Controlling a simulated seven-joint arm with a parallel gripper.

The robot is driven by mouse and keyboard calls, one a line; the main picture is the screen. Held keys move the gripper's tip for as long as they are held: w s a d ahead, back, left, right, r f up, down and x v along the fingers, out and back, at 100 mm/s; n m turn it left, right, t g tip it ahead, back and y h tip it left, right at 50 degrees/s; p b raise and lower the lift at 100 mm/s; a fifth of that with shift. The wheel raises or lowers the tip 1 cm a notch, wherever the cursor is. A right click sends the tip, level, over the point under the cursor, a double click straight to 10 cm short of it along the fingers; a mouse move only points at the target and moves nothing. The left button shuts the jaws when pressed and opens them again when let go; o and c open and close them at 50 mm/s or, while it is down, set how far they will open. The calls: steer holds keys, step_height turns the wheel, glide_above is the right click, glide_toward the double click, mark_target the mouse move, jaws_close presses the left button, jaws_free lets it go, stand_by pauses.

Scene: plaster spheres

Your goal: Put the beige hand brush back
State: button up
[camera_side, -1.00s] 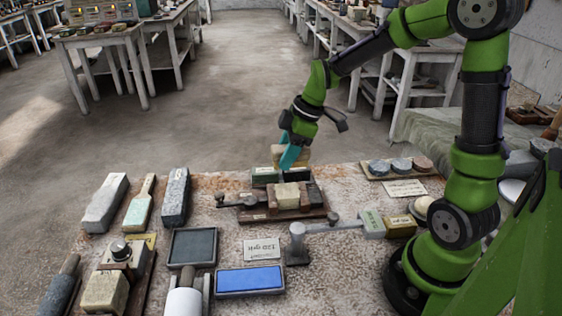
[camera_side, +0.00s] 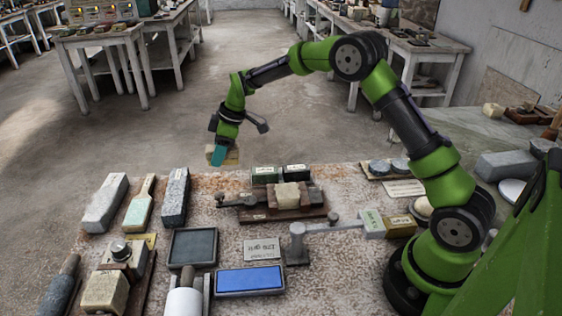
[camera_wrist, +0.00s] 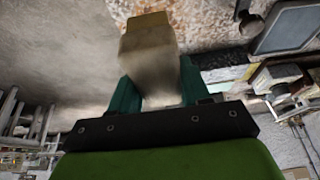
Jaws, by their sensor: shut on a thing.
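My gripper (camera_side: 219,154) is shut on a beige block-shaped thing, which I take to be the beige hand brush (camera_side: 232,157). It holds it in the air at the far edge of the work table, above and behind the grey stones. In the wrist view the brush (camera_wrist: 147,42) sticks out between the two teal fingers (camera_wrist: 158,84); its near part is blurred and its sides are partly hidden by the fingers.
The speckled table (camera_side: 225,220) carries grey stones (camera_side: 175,197), a pale-green-faced tool (camera_side: 140,206), a dark tray (camera_side: 193,247), a blue-topped block (camera_side: 249,280) and a wooden clamp stand (camera_side: 288,202).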

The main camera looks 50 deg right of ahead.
mark_target(235, 146)
step_height(235, 146, down, 7)
steer(key=shift+f, duration=0.15)
steer(key=shift+f, duration=0.15)
steer(key=o, duration=0.9)
steer(key=shift+o, duration=0.2)
steer(key=v, duration=1.2)
steer(key=shift+a, duration=0.1)
steer(key=s+a+r+m+t, duration=0.1)
steer(key=s+a+r+m, duration=0.15)
steer(key=s+r, duration=0.55)
steer(key=s+r+m+t, duration=0.1)
steer(key=s+m, duration=0.4)
steer(key=s, duration=0.6)
steer(key=s+a+r+m+t+h, duration=0.1)
steer(key=s+m, duration=0.4)
steer(key=s, duration=0.6)
step_height(235, 146, up, 3)
steer(key=shift+s+a+f+t, duration=0.2)
steer(key=shift+a+t, duration=0.1)
steer(key=shift+t, duration=0.2)
